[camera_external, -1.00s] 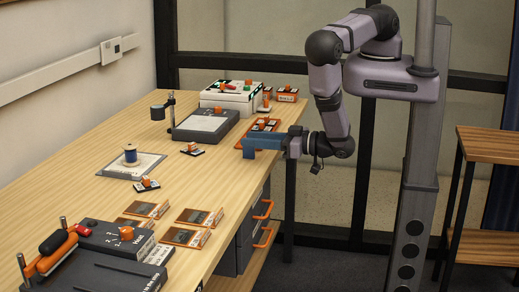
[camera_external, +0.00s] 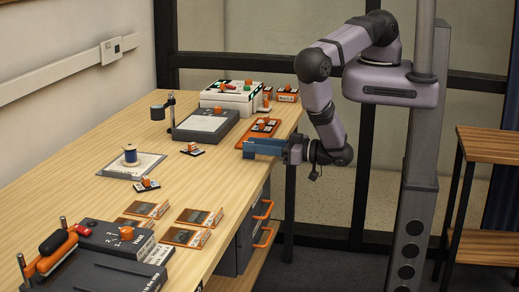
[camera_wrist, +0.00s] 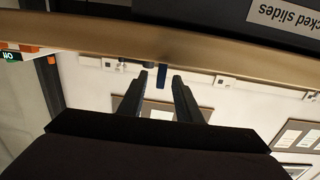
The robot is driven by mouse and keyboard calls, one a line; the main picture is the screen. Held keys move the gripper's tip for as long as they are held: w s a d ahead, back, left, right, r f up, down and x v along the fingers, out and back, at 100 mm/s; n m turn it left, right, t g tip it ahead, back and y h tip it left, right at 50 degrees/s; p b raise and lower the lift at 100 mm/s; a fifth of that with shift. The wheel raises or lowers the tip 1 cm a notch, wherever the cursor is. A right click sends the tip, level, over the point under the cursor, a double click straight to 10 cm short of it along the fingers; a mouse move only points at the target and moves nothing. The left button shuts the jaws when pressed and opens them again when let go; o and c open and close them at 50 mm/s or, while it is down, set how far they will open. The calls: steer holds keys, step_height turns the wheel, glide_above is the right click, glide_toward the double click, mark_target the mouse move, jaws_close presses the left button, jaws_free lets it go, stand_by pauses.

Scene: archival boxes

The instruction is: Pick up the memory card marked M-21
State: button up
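No marking M-21 is readable in either view, so I cannot tell which piece is the memory card. Small dark pieces with orange knobs lie on the table, one in the middle (camera_external: 191,149) and one nearer the front (camera_external: 146,184). An orange tray (camera_external: 257,136) with small dark pieces sits near the right table edge. My gripper (camera_external: 250,148) is level at that edge, close to the tray's near end in the picture.
A grey slab (camera_external: 205,125) and a white box (camera_external: 232,98) stand at the back. A blue spool (camera_external: 130,155) is left of middle. Orange-framed slides (camera_external: 192,227) and dark devices fill the front. The wrist view shows the wooden table edge (camera_wrist: 200,57) crossing above the fingers.

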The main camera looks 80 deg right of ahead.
mark_target(244, 158)
steer(key=shift+w, duration=0.1)
steer(key=shift+w+f+b, duration=0.15)
steer(key=shift+w+b, duration=0.15)
steer(key=shift+w, duration=0.65)
steer(key=shift+w+f+b, duration=0.1)
steer(key=shift+w+b, duration=0.15)
steer(key=shift+w, duration=1.3)
jaws_close()
